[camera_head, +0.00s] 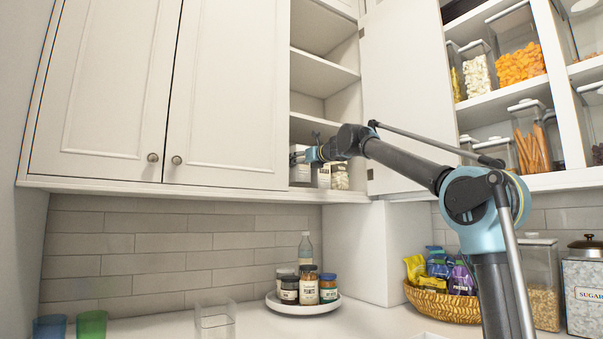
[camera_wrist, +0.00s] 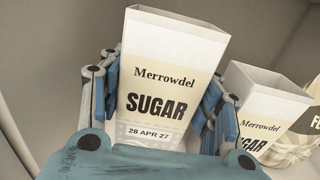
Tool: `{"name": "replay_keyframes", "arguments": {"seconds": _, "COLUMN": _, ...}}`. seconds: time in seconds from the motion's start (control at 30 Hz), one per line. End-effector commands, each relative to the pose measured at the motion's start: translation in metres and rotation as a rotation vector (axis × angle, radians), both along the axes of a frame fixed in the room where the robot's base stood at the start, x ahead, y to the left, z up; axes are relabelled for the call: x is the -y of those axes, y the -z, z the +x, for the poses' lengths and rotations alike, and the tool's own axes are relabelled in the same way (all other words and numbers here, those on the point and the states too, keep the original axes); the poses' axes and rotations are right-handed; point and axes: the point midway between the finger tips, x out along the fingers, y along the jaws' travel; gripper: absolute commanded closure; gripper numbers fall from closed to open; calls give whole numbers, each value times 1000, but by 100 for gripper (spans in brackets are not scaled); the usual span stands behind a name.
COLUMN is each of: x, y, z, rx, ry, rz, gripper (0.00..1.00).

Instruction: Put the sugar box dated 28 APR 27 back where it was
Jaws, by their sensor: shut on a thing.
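The sugar box dated 28 APR 27 (camera_wrist: 165,75) is white with a cream Merrowdel SUGAR label, and its date shows in the wrist view. My gripper (camera_wrist: 158,100) is shut on it, with blue fingers on both sides. A second Merrowdel sugar box (camera_wrist: 262,105) stands to its right; its date is hidden. In the head view my gripper (camera_head: 305,156) reaches into the open cabinet's lowest shelf. The held box (camera_head: 299,174) shows there at the left of the compartment. I cannot tell whether it touches the shelf.
A patterned bag (camera_wrist: 300,135) is right of the second box. The open cabinet door (camera_head: 405,90) stands right of my gripper, and the closed doors (camera_head: 225,90) are left. Upper shelves (camera_head: 322,72) look empty. Jars on a round tray (camera_head: 303,309) stand below on the counter.

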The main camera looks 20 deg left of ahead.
Motion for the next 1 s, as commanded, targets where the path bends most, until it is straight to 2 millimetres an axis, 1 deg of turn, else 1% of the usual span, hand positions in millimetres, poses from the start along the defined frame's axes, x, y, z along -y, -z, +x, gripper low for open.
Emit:
{"name": "replay_keyframes", "arguments": {"seconds": 0.1, "x": 0, "y": 16, "z": 0, "rx": 0, "ry": 0, "rz": 0, "gripper": 78}}
{"name": "replay_keyframes", "arguments": {"seconds": 0.2, "x": 0, "y": 24, "z": 0, "rx": 0, "ry": 0, "rz": 0, "gripper": 78}}
{"name": "replay_keyframes", "arguments": {"seconds": 0.6, "x": 0, "y": 28, "z": 0, "rx": 0, "ry": 0, "rz": 0, "gripper": 78}}
{"name": "replay_keyframes", "arguments": {"seconds": 0.63, "x": 0, "y": 28, "z": 0, "rx": 0, "ry": 0, "rz": 0, "gripper": 38}}
{"name": "replay_keyframes", "arguments": {"seconds": 0.7, "x": 0, "y": 28, "z": 0, "rx": 0, "ry": 0, "rz": 0, "gripper": 22}}
{"name": "replay_keyframes", "arguments": {"seconds": 1.0, "x": -1, "y": 28, "z": -1, "rx": 0, "ry": -1, "rz": 0, "gripper": 22}}
